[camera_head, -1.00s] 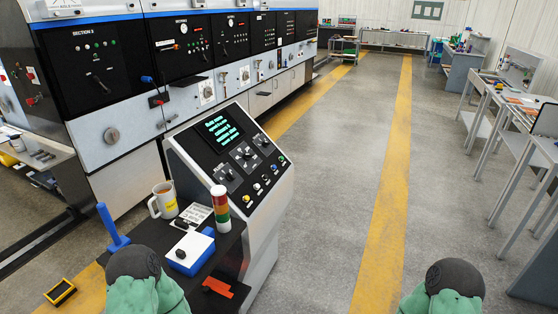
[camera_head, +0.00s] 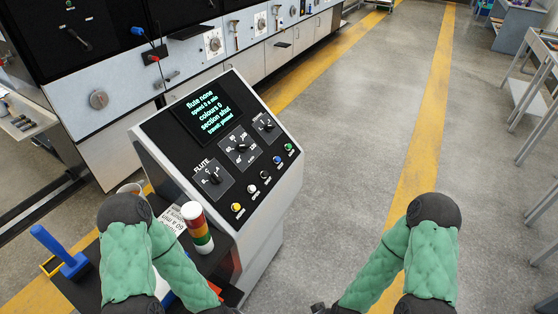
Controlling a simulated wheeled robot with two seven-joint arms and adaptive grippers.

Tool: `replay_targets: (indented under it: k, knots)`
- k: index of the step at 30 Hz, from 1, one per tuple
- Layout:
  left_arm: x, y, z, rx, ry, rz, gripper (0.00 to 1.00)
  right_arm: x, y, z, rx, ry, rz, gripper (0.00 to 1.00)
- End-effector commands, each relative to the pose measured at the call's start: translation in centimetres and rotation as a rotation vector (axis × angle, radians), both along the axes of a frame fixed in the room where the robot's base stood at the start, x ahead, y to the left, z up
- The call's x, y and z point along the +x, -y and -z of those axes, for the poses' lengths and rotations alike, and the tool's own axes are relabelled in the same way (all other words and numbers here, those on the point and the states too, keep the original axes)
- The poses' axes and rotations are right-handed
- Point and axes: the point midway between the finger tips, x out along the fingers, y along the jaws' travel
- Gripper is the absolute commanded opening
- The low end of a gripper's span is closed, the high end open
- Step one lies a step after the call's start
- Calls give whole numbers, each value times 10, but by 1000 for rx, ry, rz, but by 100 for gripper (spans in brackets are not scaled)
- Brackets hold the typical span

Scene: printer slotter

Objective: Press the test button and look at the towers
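The sloped control console (camera_head: 262,222) stands in the middle of the head view. A row of small buttons runs along its lower panel: yellow (camera_head: 236,207), white (camera_head: 251,189), black (camera_head: 265,174), blue (camera_head: 277,159) and green (camera_head: 288,147). Their labels are too small to read, so I cannot tell which is the test button. One striped tower (camera_head: 198,228) with a white top and red, orange and green bands stands upright left of the console. My green-padded arms reach in at the lower left and lower right. Both grippers are below the picture.
The console screen (camera_head: 207,110) shows green text with "flute none" and "colours 0". Three dials, including the flute dial (camera_head: 213,178), sit below it. A blue-handled tool (camera_head: 61,252) stands at the lower left. The machine line (camera_head: 99,99) stands behind.

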Motion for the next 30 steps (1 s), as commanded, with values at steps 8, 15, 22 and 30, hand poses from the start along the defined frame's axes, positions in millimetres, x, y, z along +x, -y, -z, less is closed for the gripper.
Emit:
replay_targets:
  k: [8,15,22,30]
  knots:
    - [-2,0,0,-1,-4,1,40,-1,0,0,1,-3,0,40]
    - [-1,0,0,-1,-3,1,0,-1,0,0,0,-2,0,40]
    - [-1,0,0,-1,-3,1,0,-1,0,0,0,-2,0,40]
    - [-1,0,0,0,-2,1,0,-1,0,0,0,-2,0,40]
